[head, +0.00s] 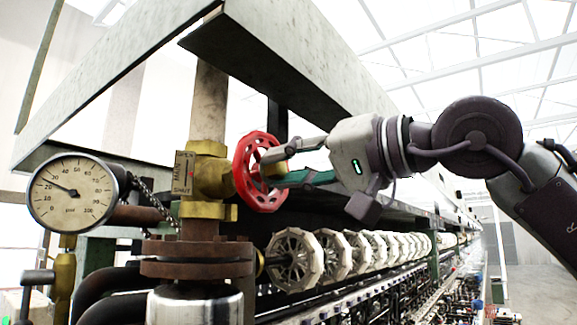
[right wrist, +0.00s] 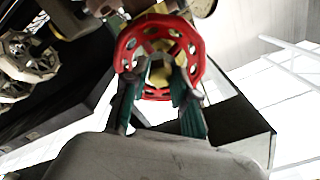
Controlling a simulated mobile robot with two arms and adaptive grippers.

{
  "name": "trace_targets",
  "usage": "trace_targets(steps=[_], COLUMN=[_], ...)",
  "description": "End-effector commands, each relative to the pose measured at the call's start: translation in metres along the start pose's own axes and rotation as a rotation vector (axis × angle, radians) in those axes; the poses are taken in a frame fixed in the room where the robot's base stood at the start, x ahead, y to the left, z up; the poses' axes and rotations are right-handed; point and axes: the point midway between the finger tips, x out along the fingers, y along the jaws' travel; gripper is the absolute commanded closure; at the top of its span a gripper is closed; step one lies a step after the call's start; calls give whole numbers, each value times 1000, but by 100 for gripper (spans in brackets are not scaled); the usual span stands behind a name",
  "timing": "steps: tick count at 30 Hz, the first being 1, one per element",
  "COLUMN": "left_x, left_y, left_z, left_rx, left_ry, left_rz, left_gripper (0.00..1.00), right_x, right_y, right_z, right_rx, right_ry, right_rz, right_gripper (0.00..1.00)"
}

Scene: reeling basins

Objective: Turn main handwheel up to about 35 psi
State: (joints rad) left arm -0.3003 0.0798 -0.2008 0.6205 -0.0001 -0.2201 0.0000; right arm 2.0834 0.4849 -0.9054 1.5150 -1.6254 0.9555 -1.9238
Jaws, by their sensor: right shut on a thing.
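The round pressure gauge (head: 72,192), marked psi, is left of the valve. Its needle points up and left, a little above 20. My left gripper is not in view.
A grey metal beam (head: 265,50) hangs over the valve. A rusty flange (head: 197,257) is below it. A row of pale reels (head: 292,261) runs back to the right under the arm. Open floor (head: 540,285) shows at far right.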

Motion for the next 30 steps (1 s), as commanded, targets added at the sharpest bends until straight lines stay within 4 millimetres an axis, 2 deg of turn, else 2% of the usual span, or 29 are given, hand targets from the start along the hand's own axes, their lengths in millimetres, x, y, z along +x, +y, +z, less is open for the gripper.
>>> trace_targets(steps=[2,3,5,13,16,27,30], left_x=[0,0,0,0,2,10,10], left_y=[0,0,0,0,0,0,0], left_z=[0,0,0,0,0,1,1], left_rx=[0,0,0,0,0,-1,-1], left_ry=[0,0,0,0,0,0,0], left_rz=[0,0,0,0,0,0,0], left_gripper=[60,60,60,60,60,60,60], right_x=[1,1,1,0,-6,-59,-67], right_y=[1,1,1,1,1,1,1], right_z=[1,1,1,0,0,0,0], right_rx=[2,2,3,4,4,5,4], right_ry=[-2,-2,-2,-1,0,1,0], right_rz=[3,3,2,1,0,0,1], right_gripper=[100,66,56,54,54,54,54])
